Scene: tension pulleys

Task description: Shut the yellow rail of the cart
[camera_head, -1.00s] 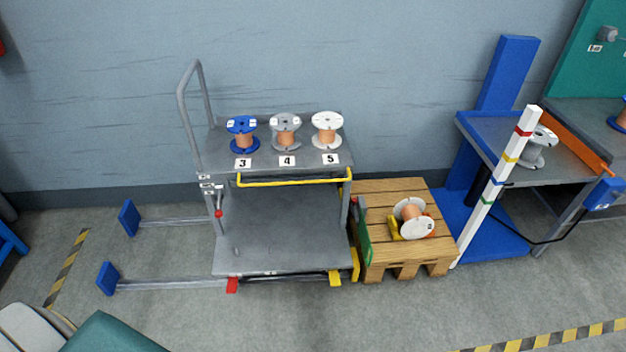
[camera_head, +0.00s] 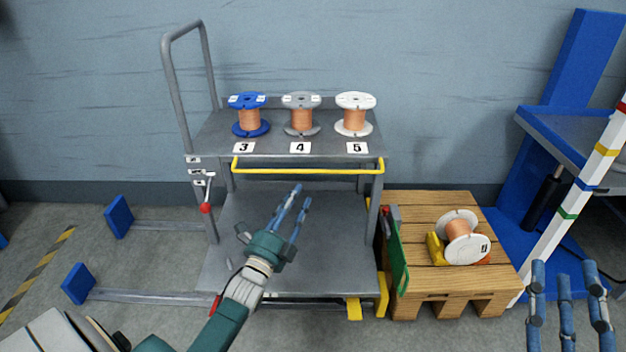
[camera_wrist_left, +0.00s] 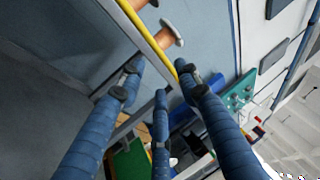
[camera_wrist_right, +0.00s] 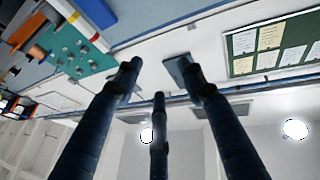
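The cart (camera_head: 285,240) is grey with two shelves. Its yellow rail (camera_head: 308,171) runs along the front of the upper shelf, slightly below the shelf edge. My left gripper (camera_head: 302,194) is in front of the cart, with its fingers pointing up towards the rail and just below it. Its fingers are apart and empty. In the left wrist view, the yellow rail (camera_wrist_left: 147,33) crosses diagonally beyond the open fingers, and I see no contact. My right gripper (camera_head: 564,268) is at the lower right, away from the cart, with its fingers spread and empty.
Blue (camera_head: 249,117), grey (camera_head: 301,116) and white (camera_head: 355,116) spools stand on the upper shelf behind labels 3, 4 and 5. A red-knobbed lever (camera_head: 206,207) is on the cart's left side. A wooden pallet (camera_head: 420,210) with a white spool (camera_head: 460,238) stands right of the cart.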

